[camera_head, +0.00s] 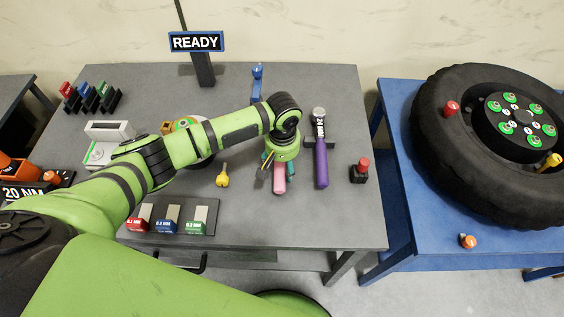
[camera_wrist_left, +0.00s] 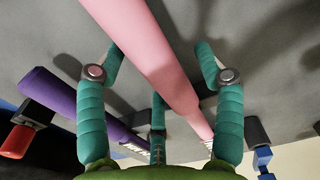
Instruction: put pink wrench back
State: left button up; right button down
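The pink wrench (camera_head: 279,182) lies on the grey table, its handle toward the front edge. Its far part is hidden under my left gripper (camera_head: 275,163) in the head view. In the left wrist view, the pink handle (camera_wrist_left: 152,45) runs diagonally between the teal fingers of my left gripper (camera_wrist_left: 160,62). The fingers are spread, with gaps to the handle on both sides. The wrench's far end is partly hidden behind a finger. My right gripper is not in view.
A purple wrench (camera_head: 321,165) lies just right of the pink one, with a red-topped button (camera_head: 360,170) beyond it. A yellow tool (camera_head: 222,176) lies left. A blue tool (camera_head: 257,82) stands behind. The READY sign (camera_head: 196,42) is at the back. A wheel (camera_head: 432,130) rests on the blue table (camera_head: 400,235).

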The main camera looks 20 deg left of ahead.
pick_arm(q)
jog(key=shift+s+f, duration=0.1)
notch_tip(320, 180, up, 12)
dwell(0.5)
jog(key=shift+s+d, duration=0.1)
